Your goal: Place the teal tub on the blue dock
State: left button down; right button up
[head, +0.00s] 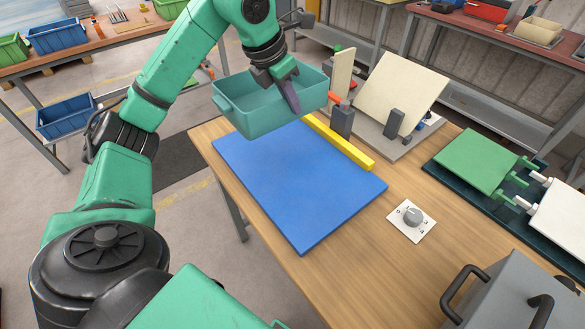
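The teal tub (262,121) is an open box with a handle at its left end, at the far end of the blue dock in the head view. My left gripper (291,97) reaches down over the tub's near rim, with a finger in front of the near wall. It appears shut on that wall; the other finger is mostly hidden. The blue dock (300,190) is a flat, empty blue panel on the wooden table. The tub covers its far edge and seems to be above it; I cannot tell the gap exactly. My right gripper is not in view.
A yellow bar (340,143) runs along the dock's far right side. Behind it stands a fixture with a cream panel (398,93) and dark posts. A dial plate (411,221) and a grey box with handles (520,295) are on the right. The dock's surface is clear.

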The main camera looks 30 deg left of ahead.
pick_arm(q)
notch_tip(320, 180, down, 19)
jog(key=shift+r+p, duration=0.15)
jog(key=shift+p, duration=0.5)
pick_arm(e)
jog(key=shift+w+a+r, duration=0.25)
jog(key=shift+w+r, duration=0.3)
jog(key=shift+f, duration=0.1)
pick_arm(q)
jog(key=c, duration=1)
grip_release()
jog(key=shift+c, duration=0.2)
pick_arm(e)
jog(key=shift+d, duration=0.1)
